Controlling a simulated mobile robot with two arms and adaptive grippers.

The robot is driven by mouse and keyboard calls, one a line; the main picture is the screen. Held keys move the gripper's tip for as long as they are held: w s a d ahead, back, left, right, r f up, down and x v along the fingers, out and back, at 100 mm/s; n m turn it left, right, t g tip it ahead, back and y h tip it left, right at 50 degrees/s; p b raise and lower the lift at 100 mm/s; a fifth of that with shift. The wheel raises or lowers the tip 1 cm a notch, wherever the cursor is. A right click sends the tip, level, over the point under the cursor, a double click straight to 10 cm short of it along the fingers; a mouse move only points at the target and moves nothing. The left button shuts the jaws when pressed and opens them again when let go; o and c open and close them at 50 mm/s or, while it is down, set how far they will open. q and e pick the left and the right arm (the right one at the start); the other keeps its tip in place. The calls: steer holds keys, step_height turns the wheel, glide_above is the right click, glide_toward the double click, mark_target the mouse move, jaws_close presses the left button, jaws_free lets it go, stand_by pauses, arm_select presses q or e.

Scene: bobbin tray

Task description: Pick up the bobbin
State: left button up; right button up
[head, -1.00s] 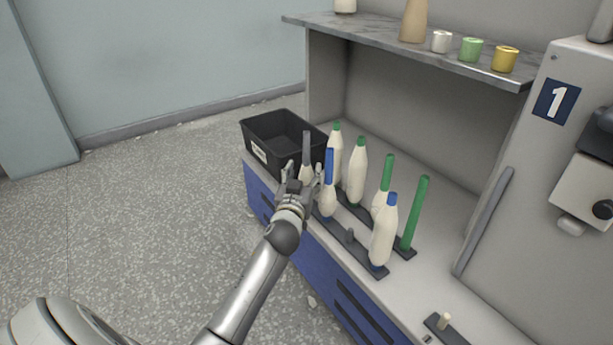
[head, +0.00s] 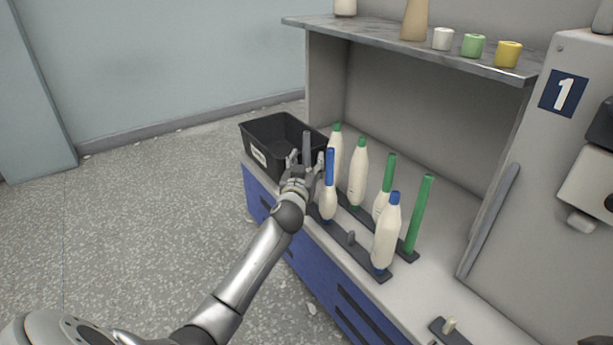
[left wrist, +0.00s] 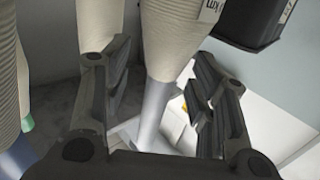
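The fingers are apart, with a gap visible on the right side of the tube. My right gripper is in neither view.
A blue-tubed bobbin (head: 328,195) stands close to the right of the gripper. Several more bobbins and a bare green tube (head: 420,215) stand on dark peg strips. A black bin (head: 262,160) is just behind and left. A shelf (head: 440,55) hangs above.

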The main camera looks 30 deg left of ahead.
arm_select(q)
steer(key=c, duration=0.9)
steer(key=shift+c, duration=0.6)
steer(key=shift+r, duration=0.1)
